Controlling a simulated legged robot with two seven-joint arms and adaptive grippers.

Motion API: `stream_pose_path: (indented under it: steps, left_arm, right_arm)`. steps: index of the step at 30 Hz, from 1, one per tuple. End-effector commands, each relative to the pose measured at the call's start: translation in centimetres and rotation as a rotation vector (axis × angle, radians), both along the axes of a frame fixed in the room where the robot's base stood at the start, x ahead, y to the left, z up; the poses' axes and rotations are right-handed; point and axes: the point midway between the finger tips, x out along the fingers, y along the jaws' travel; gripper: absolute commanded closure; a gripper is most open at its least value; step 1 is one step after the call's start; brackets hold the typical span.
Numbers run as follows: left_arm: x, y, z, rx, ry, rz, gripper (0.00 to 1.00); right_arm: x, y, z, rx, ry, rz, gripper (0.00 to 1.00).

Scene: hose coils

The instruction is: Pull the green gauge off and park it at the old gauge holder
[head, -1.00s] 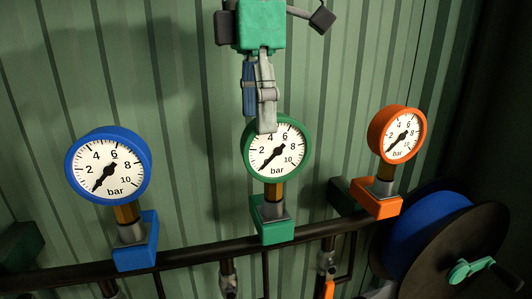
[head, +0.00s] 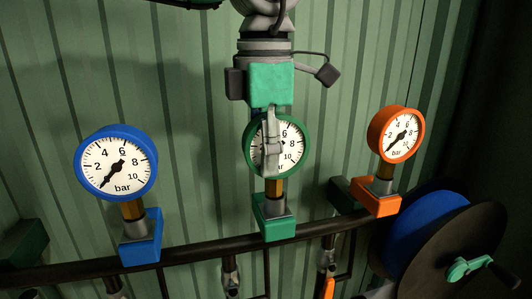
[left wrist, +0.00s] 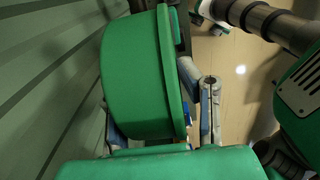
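The green gauge (head: 276,146) stands upright in a green holder (head: 273,220) on the dark pipe, in the middle of the head view. My left gripper (head: 271,160) has come down over it from above, with one finger across the dial; the other is mostly hidden behind the gauge. In the left wrist view the green gauge (left wrist: 140,80) lies between the fingers of my left gripper (left wrist: 160,120). The near finger seems slightly apart from the dial. Which part is the old gauge holder, I cannot tell. My right gripper is not in view.
A blue gauge (head: 115,162) stands left in a blue holder (head: 141,243); an orange gauge (head: 396,134) stands right in an orange holder (head: 376,198). Dark green blocks show at far left (head: 24,244) and behind the orange holder (head: 342,194). A hose reel (head: 450,245) stands at lower right.

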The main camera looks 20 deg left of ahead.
Motion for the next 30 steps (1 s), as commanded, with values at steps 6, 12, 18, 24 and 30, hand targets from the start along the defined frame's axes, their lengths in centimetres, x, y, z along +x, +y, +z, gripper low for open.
stream_pose_path:
  steps: [6, 12, 18, 24, 30]
  left_arm:
    - [0.26, -0.44, -0.01, 0.004, -0.002, 0.001, 1.0]
    - [0.14, -0.33, -0.03, -0.002, -0.003, -0.001, 1.0]
    - [0.07, -0.3, 0.06, -0.001, -0.002, -0.001, 1.0]
    - [0.02, -0.28, 0.35, -0.001, -0.002, -0.001, 1.0]
    - [0.01, -0.22, 0.64, -0.002, -0.004, 0.0, 1.0]
  right_arm:
    - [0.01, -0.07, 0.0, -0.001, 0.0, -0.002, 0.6]
    - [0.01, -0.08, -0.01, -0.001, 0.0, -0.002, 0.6]
    - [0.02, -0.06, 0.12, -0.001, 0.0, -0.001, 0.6]
    - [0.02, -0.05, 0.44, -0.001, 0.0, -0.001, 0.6]
    - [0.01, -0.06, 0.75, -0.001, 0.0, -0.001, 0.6]
